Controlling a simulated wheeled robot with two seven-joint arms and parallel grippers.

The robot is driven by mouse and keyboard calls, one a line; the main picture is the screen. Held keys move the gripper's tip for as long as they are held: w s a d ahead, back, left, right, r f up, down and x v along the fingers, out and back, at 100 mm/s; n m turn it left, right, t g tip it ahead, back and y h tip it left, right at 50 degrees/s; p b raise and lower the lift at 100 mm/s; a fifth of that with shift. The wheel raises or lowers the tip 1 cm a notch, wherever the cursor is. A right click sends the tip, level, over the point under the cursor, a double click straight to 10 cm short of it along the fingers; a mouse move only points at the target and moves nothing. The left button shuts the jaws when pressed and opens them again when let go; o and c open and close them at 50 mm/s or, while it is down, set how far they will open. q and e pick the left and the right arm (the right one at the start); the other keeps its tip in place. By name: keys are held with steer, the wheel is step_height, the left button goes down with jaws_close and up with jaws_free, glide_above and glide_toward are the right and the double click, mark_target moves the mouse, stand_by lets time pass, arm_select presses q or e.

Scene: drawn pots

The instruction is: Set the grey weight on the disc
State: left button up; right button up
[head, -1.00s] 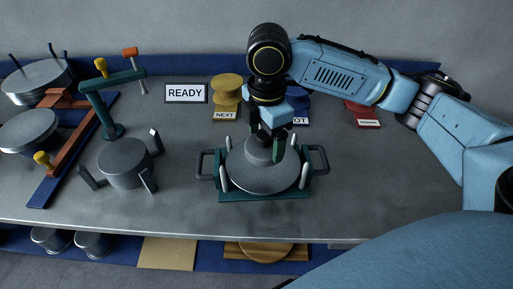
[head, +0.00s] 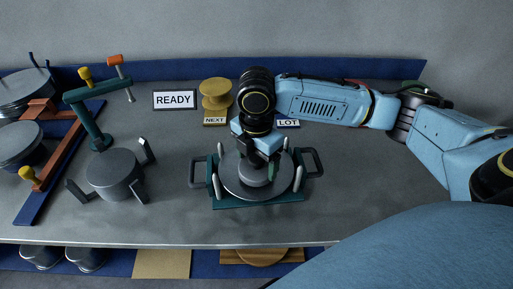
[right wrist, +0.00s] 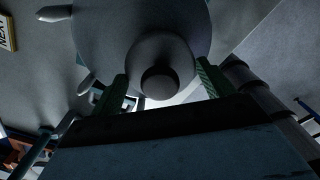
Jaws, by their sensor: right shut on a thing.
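The grey weight (head: 257,176) is a round block with a knob on top. It is over the middle of the round grey disc (head: 232,182); I cannot tell whether it touches the disc. The disc lies in a teal holder (head: 230,204) with pale upright pins and a dark handle on each side. My right gripper (head: 260,158) points down and is shut on the weight. In the right wrist view the weight (right wrist: 160,52) and its dark knob show between the green fingers, with the disc (right wrist: 95,28) behind. My left gripper is not in view.
A teal press arm (head: 92,118) and a grey cylinder with prongs (head: 114,173) stand left. Grey pots (head: 25,90) are at the far left. A yellow spool (head: 216,93), a NEXT label (head: 215,121) and a READY sign (head: 175,99) are behind. The front table is clear.

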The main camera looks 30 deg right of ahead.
mark_target(257, 158)
steer(key=shift+f, duration=0.75)
steer(key=shift+w, duration=0.1)
steer(key=shift+f, duration=0.15)
steer(key=o, duration=1.8)
steer(key=shift+f, duration=0.1)
step_height(257, 158, up, 12)
steer(key=shift+r+p, duration=0.2)
steer(key=shift+p, duration=0.15)
steer(key=shift+f, duration=0.1)
